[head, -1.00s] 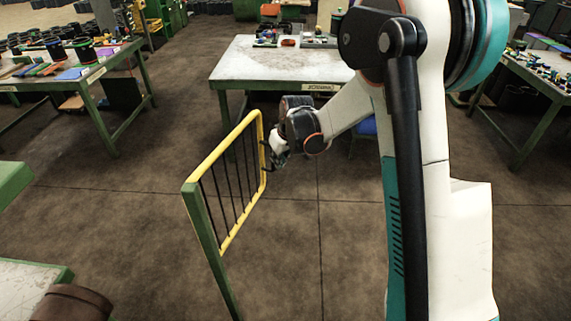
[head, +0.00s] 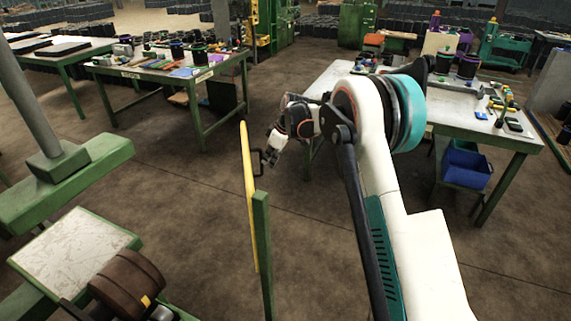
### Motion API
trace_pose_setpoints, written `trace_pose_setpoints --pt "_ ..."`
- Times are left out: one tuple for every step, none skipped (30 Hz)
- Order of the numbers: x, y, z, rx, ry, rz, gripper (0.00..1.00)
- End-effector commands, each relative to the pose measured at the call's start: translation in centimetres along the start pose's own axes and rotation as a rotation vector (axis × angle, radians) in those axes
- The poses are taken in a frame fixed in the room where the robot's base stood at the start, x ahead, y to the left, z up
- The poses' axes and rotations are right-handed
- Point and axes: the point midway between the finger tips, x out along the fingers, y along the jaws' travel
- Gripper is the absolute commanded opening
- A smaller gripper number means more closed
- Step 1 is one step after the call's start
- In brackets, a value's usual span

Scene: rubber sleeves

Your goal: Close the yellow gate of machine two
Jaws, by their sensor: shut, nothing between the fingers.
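The yellow gate (head: 249,195) stands in the middle of the head view, seen almost edge-on, so its bars are hidden. It hangs on a green post (head: 263,250) nearest me. A dark handle (head: 257,163) sticks out from the gate's right side near its far end. My gripper (head: 269,159) is shut, with its fingertips at or very close to this handle. I cannot tell whether they touch it. The machine (head: 75,245) with a pale plate and brown roller is at the lower left, apart from the gate.
A table with parts (head: 180,72) stands behind on the left. Another table (head: 490,125) with a blue bin (head: 467,165) beneath it is at the right. A green machine beam (head: 70,185) reaches in from the left. Floor between machine and gate is clear.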

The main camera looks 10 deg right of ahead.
Motion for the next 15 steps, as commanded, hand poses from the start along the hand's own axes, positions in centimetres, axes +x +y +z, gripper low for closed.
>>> trace_pose_setpoints --pt "0.7 -0.7 -1.6 -0.044 0.000 -0.018 0.00" --pt "1.0 -1.0 -2.5 -0.070 0.001 -0.028 0.00" --pt "1.4 -1.6 -3.6 -0.105 0.001 -0.042 0.00" --pt "1.8 -2.0 -4.5 -0.132 0.001 -0.053 0.00" --pt "2.0 -2.5 -5.2 -0.158 0.001 -0.064 0.00" --pt "2.5 -3.1 -6.3 -0.194 0.001 -0.078 0.00" --pt "2.8 -3.7 -7.1 -0.221 0.001 -0.088 0.00" --pt "3.0 -4.2 -7.8 -0.247 0.001 -0.098 0.00" --pt "3.5 -5.0 -8.8 -0.283 0.000 -0.113 0.00" --pt "3.8 -5.5 -9.5 -0.309 0.000 -0.123 0.00" --pt "4.0 -6.2 -10.2 -0.336 0.001 -0.134 0.00" --pt "4.4 -7.0 -11.2 -0.371 0.001 -0.147 0.00" --pt "4.6 -7.7 -11.8 -0.397 0.001 -0.158 0.00" --pt "4.9 -8.4 -12.5 -0.424 0.001 -0.169 0.00" --pt "5.2 -9.3 -13.3 -0.459 0.001 -0.183 0.00"
